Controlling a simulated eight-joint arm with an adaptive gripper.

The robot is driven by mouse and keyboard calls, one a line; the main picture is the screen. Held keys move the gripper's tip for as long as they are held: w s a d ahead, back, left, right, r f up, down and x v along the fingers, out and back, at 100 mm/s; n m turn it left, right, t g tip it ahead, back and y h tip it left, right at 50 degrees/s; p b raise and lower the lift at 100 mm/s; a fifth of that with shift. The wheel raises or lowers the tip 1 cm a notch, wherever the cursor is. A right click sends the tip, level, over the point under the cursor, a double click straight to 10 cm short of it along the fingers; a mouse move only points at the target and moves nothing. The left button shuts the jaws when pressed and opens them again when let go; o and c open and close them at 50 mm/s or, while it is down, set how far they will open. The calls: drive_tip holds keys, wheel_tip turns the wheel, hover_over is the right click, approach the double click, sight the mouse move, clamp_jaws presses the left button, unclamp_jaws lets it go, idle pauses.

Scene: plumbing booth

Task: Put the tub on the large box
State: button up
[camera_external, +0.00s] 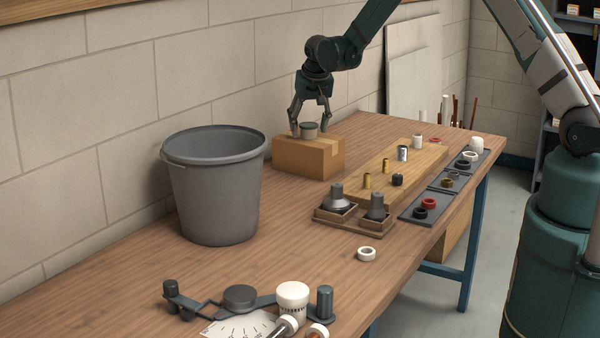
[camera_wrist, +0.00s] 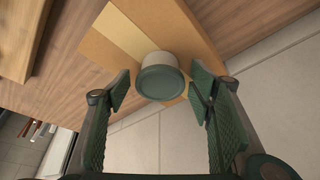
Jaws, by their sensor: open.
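The tub (camera_external: 309,131) is a small, squat cylinder, grey in the external view. In the wrist view it has a dark green lid and a pale side (camera_wrist: 160,79). It stands upright on top of the large box (camera_external: 298,158), a brown cardboard box with a paler tape strip, also in the wrist view (camera_wrist: 108,50). My gripper (camera_external: 310,128) points down over the box with its fingers spread on either side of the tub. In the wrist view gaps show between the tub and both green finger pads. The tub's underside is hidden.
A grey bucket (camera_external: 213,190) stands left of the box on the wooden bench (camera_external: 290,250). A wooden board (camera_external: 390,172) with small fittings and a dark tray strip (camera_external: 425,205) lie to the right. Wooden holders (camera_external: 350,222) with grey fittings sit in front. The block wall is close behind.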

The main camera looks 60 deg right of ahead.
drive_tip(key=b+v, duration=0.1)
drive_tip(key=v, duration=1.1)
drive_tip(key=shift+r, duration=0.1)
idle(0.8)
drive_tip(key=s+a+r+n+t+y, duration=0.15)
drive_tip(key=s+a+r+n, duration=0.25)
drive_tip(key=s+a+r, duration=1.7)
drive_tip(key=s+a+f+n+t+y, duration=0.1)
drive_tip(key=s+a+n, duration=0.1)
drive_tip(key=s+a, duration=0.6)
drive_tip(key=s+a+f+n+t, duration=0.1)
drive_tip(key=s+a+n, duration=0.2)
drive_tip(key=s+a, duration=0.5)
drive_tip(key=s, duration=0.9)
drive_tip(key=shift+a+f+y, duration=0.25)
drive_tip(key=shift+a+y, duration=0.1)
